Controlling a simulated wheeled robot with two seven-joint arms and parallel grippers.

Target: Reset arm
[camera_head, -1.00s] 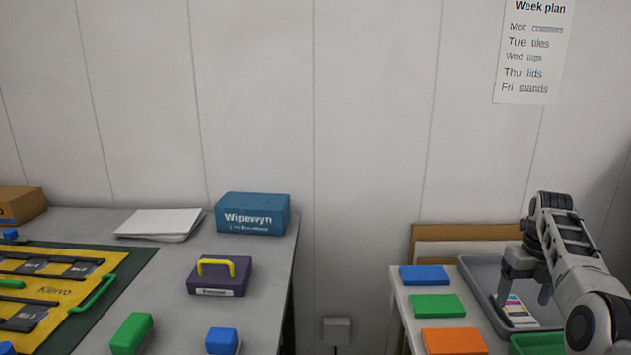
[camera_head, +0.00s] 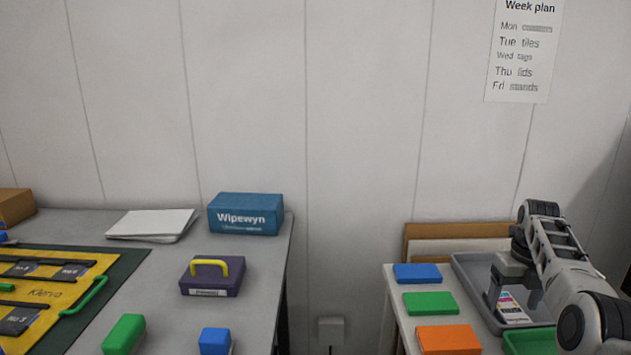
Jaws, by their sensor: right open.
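My right gripper (camera_head: 512,300) is at the right, over the grey tray (camera_head: 470,283) on the right table, with its fingers pointing down. Its fingers are apart. A small white bottle or packet with a coloured label (camera_head: 511,309) shows in the tray, between or just behind the fingers; I cannot tell whether they touch it. My left gripper is not in view.
Blue (camera_head: 417,273), green (camera_head: 430,303) and orange (camera_head: 448,340) blocks lie left of the tray. A green tray (camera_head: 530,342) is in front. On the left table are a blue Wipewyn box (camera_head: 245,214), a purple case (camera_head: 212,277) and a yellow board (camera_head: 60,292). A gap separates the tables.

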